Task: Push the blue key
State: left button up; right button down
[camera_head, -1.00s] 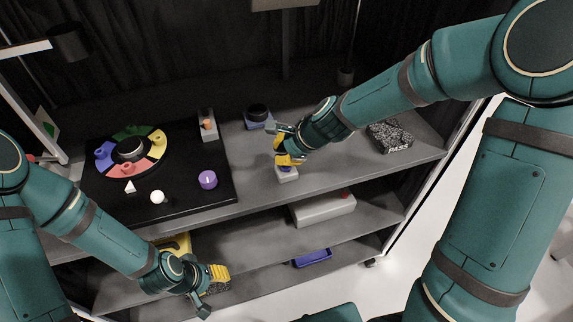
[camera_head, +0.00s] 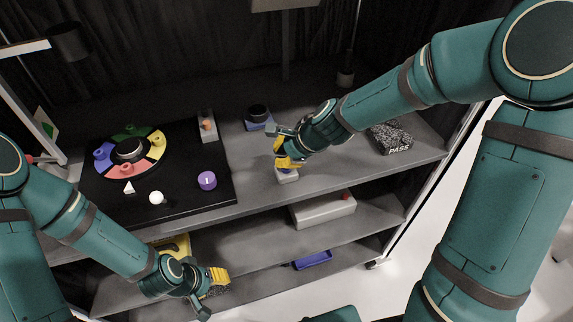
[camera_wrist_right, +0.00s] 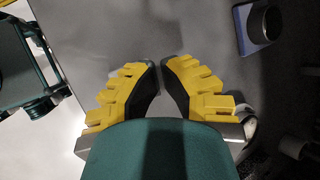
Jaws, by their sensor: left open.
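A blue piece (camera_head: 102,156) also sits on the left of a coloured ring on the black board. My left gripper (camera_head: 212,291) is open and empty, low in front of the shelves.
The black board (camera_head: 110,205) holds the coloured ring, a purple button (camera_head: 207,181) and a white ball (camera_head: 156,198). A blue base with a black knob (camera_head: 258,116) stands behind my right gripper. A patterned box (camera_head: 390,137) lies to its right. Lower shelves hold a long grey box (camera_head: 323,211).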

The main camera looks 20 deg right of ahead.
jog(key=shift+f, duration=0.15)
jog(key=shift+r+p, duration=0.85)
jog(key=shift+r, duration=0.1)
notch_tip(320, 180, up, 6)
jog(key=p, duration=0.5)
jog(key=shift+p, duration=0.4)
